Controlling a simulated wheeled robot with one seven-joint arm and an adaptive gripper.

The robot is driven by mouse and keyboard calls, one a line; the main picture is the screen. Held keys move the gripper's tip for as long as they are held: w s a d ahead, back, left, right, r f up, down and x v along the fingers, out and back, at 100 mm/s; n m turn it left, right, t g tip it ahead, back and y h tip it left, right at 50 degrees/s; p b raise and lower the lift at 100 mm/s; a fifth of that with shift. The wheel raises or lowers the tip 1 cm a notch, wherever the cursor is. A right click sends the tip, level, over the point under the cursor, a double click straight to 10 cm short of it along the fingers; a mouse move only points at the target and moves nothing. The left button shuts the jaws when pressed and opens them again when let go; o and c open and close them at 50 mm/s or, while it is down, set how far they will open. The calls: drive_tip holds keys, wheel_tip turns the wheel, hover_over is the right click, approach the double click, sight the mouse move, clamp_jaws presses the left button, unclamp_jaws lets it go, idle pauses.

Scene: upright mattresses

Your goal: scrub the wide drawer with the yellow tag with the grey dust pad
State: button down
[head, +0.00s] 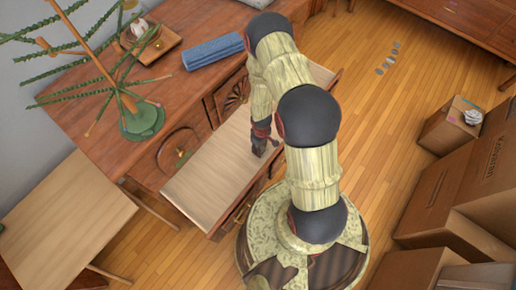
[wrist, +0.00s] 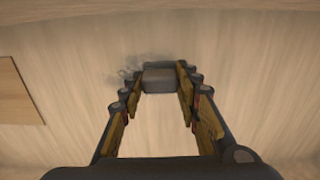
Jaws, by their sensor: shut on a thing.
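The wide drawer (head: 208,182) is pulled out of the wooden desk, and its pale bare inside faces up in the head view. My gripper (head: 261,148) is down inside it, towards the far right part. In the wrist view my gripper (wrist: 160,88) is shut on the grey dust pad (wrist: 160,77), which sits between the fingertips against the pale wood (wrist: 70,85). A dark grey smudge (wrist: 122,74) lies on the wood just left of the pad. In the head view the pad is too small to make out. I cannot make out the yellow tag clearly.
On the desk (head: 105,148) are a green branched stand (head: 142,120), a folded blue towel (head: 213,51) and a wooden tray (head: 160,45). A pale wooden table (head: 65,215) stands at the lower left. Cardboard boxes (head: 450,195) stand at the right. The floor between is mostly clear.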

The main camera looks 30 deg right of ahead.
drive_tip(key=shift+s+d+f+b, duration=0.1)
drive_tip(key=shift+s+d+b, duration=0.05)
drive_tip(key=shift+s+b, duration=0.3)
drive_tip(key=shift+s+d+p, duration=0.1)
drive_tip(key=shift+p, duration=0.25)
drive_tip(key=w+d+p, duration=0.1)
drive_tip(key=p, duration=0.2)
drive_tip(key=w+d+p, duration=0.1)
drive_tip(key=d+p, duration=0.1)
drive_tip(key=p, duration=0.1)
drive_tip(key=shift+w+d+r, duration=0.15)
drive_tip(key=shift+w+r, duration=0.2)
drive_tip(key=shift+w, duration=0.05)
drive_tip(key=w+d+p, duration=0.1)
drive_tip(key=p, duration=0.3)
drive_tip(key=w+d+p, duration=0.1)
drive_tip(key=d+p, duration=0.1)
drive_tip(key=p, duration=0.1)
drive_tip(key=shift+w+f+p, duration=0.1)
drive_tip(key=shift+w+p, duration=0.15)
drive_tip(key=shift+p, duration=0.15)
drive_tip(key=shift+w+a+p, duration=0.25)
drive_tip(key=shift+w+p, duration=0.45)
drive_tip(key=shift+p, duration=0.45)
drive_tip(key=shift+w+a+f, duration=0.1)
drive_tip(key=shift+w+a, duration=0.05)
drive_tip(key=shift+w, duration=0.25)
drive_tip(key=shift+w+a+f, duration=0.1)
drive_tip(key=shift+w, duration=0.3)
drive_tip(key=shift+f+b, duration=0.75)
